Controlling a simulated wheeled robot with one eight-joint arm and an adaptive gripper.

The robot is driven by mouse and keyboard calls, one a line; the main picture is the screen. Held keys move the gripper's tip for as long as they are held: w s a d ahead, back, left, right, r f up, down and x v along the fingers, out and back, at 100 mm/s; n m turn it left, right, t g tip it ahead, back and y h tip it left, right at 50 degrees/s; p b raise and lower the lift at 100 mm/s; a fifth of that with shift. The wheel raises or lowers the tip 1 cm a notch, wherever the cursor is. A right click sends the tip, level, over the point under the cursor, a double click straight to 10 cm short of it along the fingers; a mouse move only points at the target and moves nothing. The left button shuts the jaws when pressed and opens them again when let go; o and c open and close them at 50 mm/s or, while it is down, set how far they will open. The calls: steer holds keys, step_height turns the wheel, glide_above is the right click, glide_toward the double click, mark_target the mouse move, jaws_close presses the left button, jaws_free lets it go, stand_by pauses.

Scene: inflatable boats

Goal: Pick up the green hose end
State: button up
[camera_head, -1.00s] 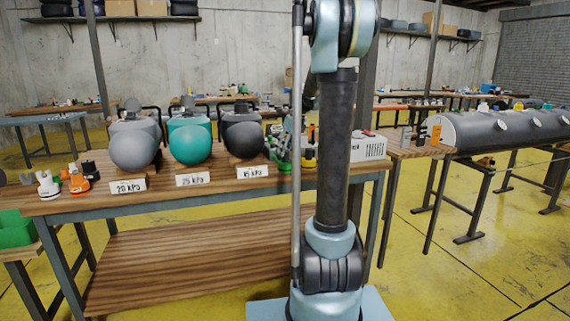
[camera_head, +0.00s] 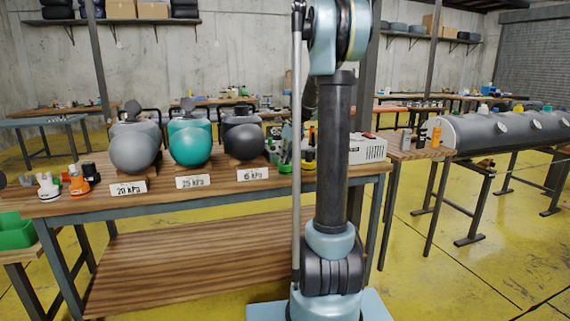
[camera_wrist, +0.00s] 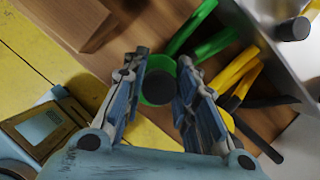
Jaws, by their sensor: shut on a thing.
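The green hose end (camera_wrist: 157,88) is a short green cylinder with a dark round face, seen between my fingers in the wrist view. My gripper (camera_wrist: 162,62) is closed around it, one blue-grey finger on each side. In the head view my arm hides the gripper. Green hose (camera_head: 283,152) shows just left of the arm on the wooden bench, but its held end cannot be made out there.
A wooden block (camera_wrist: 75,20) is at upper left. In the head view, grey, teal (camera_head: 190,142) and black boat tubes stand on the bench, with a white vented box (camera_head: 367,149) right of my arm.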

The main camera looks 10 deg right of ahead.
steer(key=shift+r, duration=0.1)
step_height(320, 180, up, 10)
steer(key=shift+f, duration=0.2)
steer(key=shift+s+r, duration=0.1)
